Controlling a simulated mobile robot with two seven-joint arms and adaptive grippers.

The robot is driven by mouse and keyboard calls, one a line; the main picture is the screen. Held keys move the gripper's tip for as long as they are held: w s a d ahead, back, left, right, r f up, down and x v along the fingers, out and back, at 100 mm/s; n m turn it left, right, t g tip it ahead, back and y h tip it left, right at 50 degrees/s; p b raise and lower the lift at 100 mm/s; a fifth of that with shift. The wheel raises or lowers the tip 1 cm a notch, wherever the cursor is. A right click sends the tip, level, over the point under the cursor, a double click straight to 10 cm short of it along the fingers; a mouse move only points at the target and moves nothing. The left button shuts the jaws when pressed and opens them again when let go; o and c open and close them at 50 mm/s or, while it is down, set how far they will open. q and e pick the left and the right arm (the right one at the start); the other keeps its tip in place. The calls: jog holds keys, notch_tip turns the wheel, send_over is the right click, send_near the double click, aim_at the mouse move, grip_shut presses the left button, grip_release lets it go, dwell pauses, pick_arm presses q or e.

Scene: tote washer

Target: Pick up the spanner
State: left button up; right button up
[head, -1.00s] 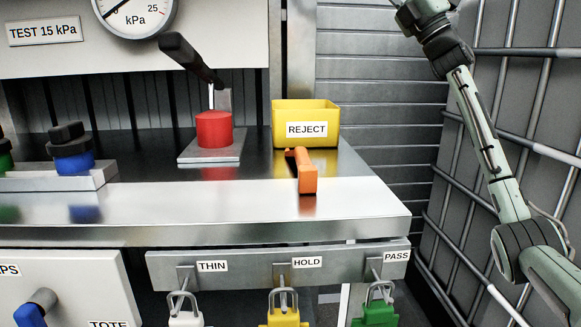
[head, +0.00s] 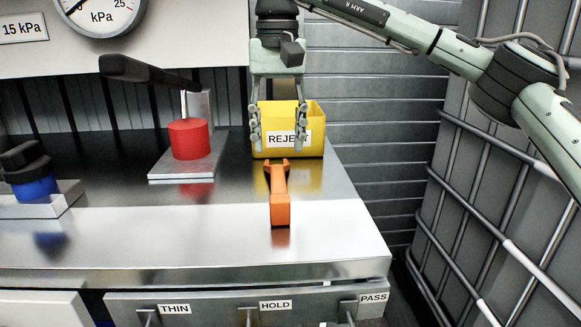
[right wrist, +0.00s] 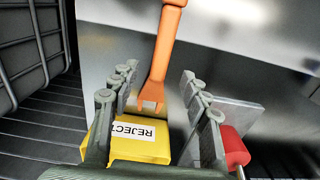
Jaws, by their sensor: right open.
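The orange spanner (head: 280,200) lies on the steel worktop, its forked end toward the yellow bin and its thick end toward the front edge. In the right wrist view the spanner (right wrist: 159,65) points its fork in between my fingertips, with nothing gripped. My right gripper (head: 276,140) is open and points down, above and behind the spanner, in front of the yellow REJECT bin. In the right wrist view its fingers (right wrist: 158,80) are spread on either side of the fork. My left gripper is not in view.
The yellow REJECT bin (head: 315,135) stands at the worktop's back right. A red cylinder (head: 188,139) with a black lever is on a plate to the left. A blue knob (head: 35,182) sits farther left. The worktop (head: 190,225) in front is clear. A barred cage (head: 500,170) stands at right.

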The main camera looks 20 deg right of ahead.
aim_at(278, 174)
jog(key=f, duration=0.7)
jog(key=shift+s+a+f, duration=0.2)
jog(key=shift+s+f, duration=0.1)
jog(key=shift+s, duration=0.1)
grip_shut()
